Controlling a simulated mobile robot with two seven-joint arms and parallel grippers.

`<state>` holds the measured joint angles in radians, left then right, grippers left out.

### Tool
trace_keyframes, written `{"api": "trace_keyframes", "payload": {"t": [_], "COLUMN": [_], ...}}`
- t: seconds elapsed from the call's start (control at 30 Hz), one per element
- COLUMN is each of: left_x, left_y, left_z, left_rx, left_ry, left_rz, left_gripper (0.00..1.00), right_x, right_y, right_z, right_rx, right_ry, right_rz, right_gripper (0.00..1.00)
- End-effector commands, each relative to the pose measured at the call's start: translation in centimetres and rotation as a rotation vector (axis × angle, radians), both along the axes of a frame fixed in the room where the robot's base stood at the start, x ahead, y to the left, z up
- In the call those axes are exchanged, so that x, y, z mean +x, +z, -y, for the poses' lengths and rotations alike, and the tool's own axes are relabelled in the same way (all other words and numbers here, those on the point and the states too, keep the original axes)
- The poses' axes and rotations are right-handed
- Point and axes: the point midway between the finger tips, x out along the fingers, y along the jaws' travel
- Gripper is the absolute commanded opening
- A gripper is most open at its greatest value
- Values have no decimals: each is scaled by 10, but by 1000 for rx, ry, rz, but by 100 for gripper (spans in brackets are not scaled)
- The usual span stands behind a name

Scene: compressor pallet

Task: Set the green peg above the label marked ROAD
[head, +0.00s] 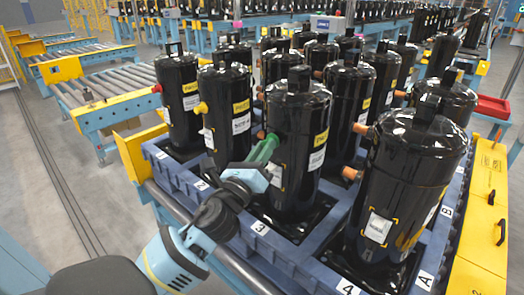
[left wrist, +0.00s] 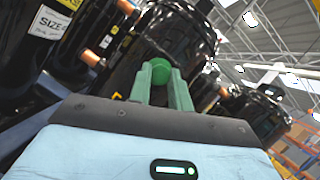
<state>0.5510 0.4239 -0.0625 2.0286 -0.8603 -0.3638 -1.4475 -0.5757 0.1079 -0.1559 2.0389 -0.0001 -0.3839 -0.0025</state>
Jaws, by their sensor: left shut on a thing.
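My left gripper (head: 264,149) reaches from the lower left to the side of a black compressor (head: 300,105) in the front part of the pallet. Its green fingers are shut on the green peg (left wrist: 161,70), whose round green end shows between the fingertips in the left wrist view. The peg is close against the compressor's upper side; whether it is seated in a port or only touching, I cannot tell. This compressor bears a yellow and white label (head: 318,150). No label in view can be read as ROAD. My right gripper is not in view.
Several more black compressors stand close around on the blue pallet (head: 257,252), with red, yellow and copper-coloured plugs on their sides, such as an orange one (head: 350,173). A near compressor (head: 408,185) stands at right. Roller conveyors (head: 100,75) lie at left beyond clear floor.

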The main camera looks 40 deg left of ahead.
Motion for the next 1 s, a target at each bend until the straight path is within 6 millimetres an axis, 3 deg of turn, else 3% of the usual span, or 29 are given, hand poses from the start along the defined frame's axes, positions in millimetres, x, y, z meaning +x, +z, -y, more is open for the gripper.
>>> {"api": "trace_keyframes", "payload": {"t": [0.87, 0.9, 1.0], "left_x": [9, 9, 9], "left_y": [0, 0, 0], "left_z": [1, 1, 1], "left_rx": [0, 0, 0], "left_ry": [0, 0, 0], "left_rz": [0, 0, 0], "left_gripper": [0, 23, 36], "right_x": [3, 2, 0], "right_y": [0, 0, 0], "right_z": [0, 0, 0], "right_rx": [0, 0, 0], "right_ry": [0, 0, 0], "right_rz": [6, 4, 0], "right_gripper": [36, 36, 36]}}
